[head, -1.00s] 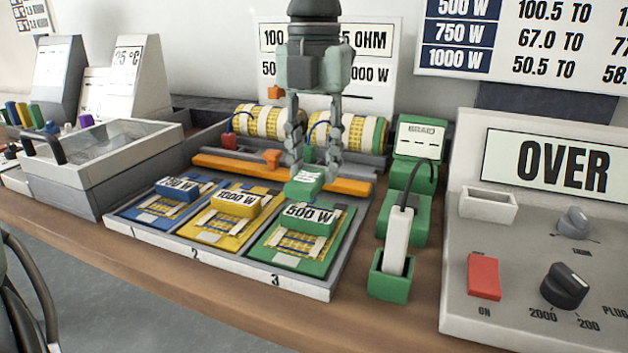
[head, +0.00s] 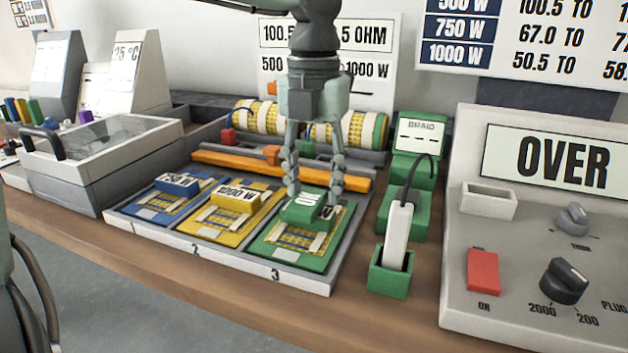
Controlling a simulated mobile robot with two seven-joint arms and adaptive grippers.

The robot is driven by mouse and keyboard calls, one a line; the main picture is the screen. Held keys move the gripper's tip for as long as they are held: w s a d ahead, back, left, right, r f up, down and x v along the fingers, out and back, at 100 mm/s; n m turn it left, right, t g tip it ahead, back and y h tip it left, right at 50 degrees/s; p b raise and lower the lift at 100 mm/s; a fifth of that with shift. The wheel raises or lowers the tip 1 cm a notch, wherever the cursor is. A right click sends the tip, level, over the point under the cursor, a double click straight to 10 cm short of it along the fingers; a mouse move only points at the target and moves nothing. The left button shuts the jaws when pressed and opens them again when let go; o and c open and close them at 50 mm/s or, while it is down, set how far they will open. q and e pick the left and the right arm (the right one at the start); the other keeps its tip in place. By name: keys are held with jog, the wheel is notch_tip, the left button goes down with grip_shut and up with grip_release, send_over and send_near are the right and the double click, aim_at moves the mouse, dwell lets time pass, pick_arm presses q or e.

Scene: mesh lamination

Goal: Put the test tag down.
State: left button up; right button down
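The test tag (head: 302,214), a small green block with a white label, sits low over the green panel (head: 268,243) in slot 3. The 500 W label there is largely covered, so I cannot tell whether the tag touches it. My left gripper (head: 314,197) points down from above with one finger at each side of the tag. Its left fingertip overlaps the tag's back edge and its right one is beside the tag. Whether the fingers still press on it is unclear. My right gripper is not in view.
Blue (head: 178,185) and yellow (head: 234,198) tags lie on panels in slots 1 and 2. An orange bar (head: 225,165) and wound rolls (head: 262,117) are behind. A green holder with a white probe (head: 398,235) and the OVER meter (head: 480,250) stand to the right.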

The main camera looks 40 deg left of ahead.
aim_at(314, 190)
pick_arm(q)
jog(key=shift+o, duration=0.4)
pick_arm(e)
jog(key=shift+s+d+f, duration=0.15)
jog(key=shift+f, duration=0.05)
pick_arm(q)
jog(key=shift+r, duration=0.65)
notch_tip(314, 190, up, 11)
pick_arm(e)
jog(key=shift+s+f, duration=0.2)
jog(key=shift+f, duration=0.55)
